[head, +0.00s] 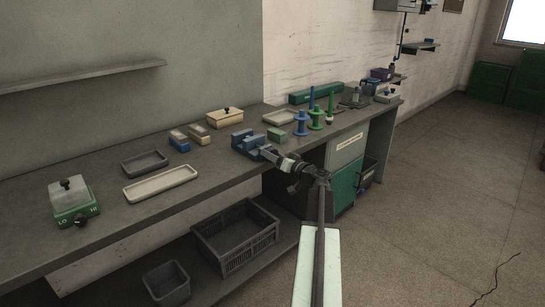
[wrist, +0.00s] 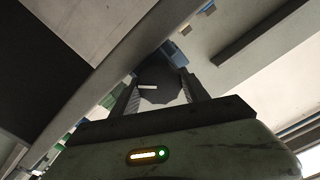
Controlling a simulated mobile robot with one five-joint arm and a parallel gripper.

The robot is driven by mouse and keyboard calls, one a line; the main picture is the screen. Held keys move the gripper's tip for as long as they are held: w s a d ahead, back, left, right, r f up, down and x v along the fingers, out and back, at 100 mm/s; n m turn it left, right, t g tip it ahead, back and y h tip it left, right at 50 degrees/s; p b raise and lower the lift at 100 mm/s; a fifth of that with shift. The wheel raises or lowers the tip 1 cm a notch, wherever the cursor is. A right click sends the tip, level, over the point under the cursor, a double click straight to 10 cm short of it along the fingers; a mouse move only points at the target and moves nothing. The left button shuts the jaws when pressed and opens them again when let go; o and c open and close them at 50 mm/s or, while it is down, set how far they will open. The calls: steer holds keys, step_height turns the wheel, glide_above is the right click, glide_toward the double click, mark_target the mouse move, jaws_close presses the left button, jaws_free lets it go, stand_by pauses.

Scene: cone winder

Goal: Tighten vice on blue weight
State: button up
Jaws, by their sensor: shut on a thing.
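The blue vice (head: 246,142) stands at the front edge of the workbench. My gripper (head: 269,154) is at its front end, on the side facing me. In the wrist view my gripper (wrist: 160,85) has its two fingers on either side of a dark round knob (wrist: 157,76) with a white mark, and is shut on it. Part of the blue vice body (wrist: 174,52) shows beyond the knob. I cannot make out a blue weight between the vice jaws; they are too small and partly hidden.
The workbench (head: 105,225) holds a cream tray (head: 160,184), a dark tray (head: 145,162), a green device with a knob (head: 73,203) and a cream lidded box (head: 225,117). Blue and green spindles (head: 315,118) stand right of the vice. A dark crate (head: 235,236) sits below.

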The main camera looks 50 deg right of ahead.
steer(key=shift+m, duration=0.6)
steer(key=o, duration=1.4)
